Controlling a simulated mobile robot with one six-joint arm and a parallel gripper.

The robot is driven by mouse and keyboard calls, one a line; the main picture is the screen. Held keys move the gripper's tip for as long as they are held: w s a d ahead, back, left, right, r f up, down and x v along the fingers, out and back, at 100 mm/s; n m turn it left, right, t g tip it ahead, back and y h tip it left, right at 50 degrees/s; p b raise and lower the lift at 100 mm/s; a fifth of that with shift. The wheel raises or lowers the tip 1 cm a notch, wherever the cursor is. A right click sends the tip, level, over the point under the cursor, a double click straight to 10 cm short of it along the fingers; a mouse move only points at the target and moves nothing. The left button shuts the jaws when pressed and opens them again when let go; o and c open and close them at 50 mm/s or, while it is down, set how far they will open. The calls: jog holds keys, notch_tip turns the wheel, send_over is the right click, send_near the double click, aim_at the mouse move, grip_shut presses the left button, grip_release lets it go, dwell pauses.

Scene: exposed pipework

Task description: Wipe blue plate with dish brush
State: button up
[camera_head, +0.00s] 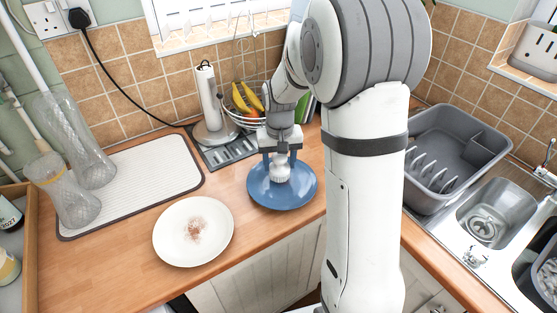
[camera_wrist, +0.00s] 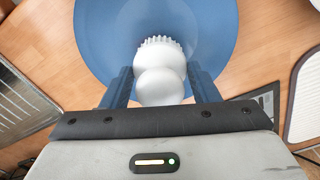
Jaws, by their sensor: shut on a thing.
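The blue plate (camera_head: 300,196) lies on the wooden counter left of my arm. It also shows in the wrist view (camera_wrist: 105,45), filling the upper middle. My gripper (camera_head: 280,160) is above the plate and shut on the white dish brush (camera_head: 280,172). In the wrist view the brush (camera_wrist: 160,85) has a round white top and its bristles point at the plate. The bristles appear at or very near the plate surface; contact is hard to tell. No stain shows on the visible part of the blue plate.
A white plate (camera_head: 180,245) with a reddish-brown smear is left of the blue plate. A drying mat (camera_head: 140,180) with glass vases (camera_head: 75,140), a paper towel holder (camera_head: 208,100) and a fruit basket (camera_head: 235,115) stand behind. A grey dish rack (camera_head: 450,145) and sink (camera_head: 490,215) are right.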

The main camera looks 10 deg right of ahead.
jog(key=shift+f+b, duration=0.75)
jog(key=shift+f, duration=0.25)
dwell(0.4)
jog(key=shift+d, duration=0.1)
jog(key=shift+w+d+r, duration=0.1)
jog(key=shift+w+d, duration=0.1)
jog(key=shift+d, duration=0.65)
jog(key=shift+w+d+r, duration=0.1)
jog(key=shift+w+d, duration=0.1)
jog(key=shift+d, duration=0.65)
jog(key=shift+s+a+r, duration=0.1)
jog(key=shift+s+a, duration=0.1)
jog(key=shift+a, duration=0.75)
jog(key=shift+s+a+r, duration=0.1)
jog(key=shift+s+a, duration=0.1)
jog(key=shift+a, duration=0.7)
jog(key=shift+r+p, duration=2.2)
jog(key=shift+r, duration=0.8)
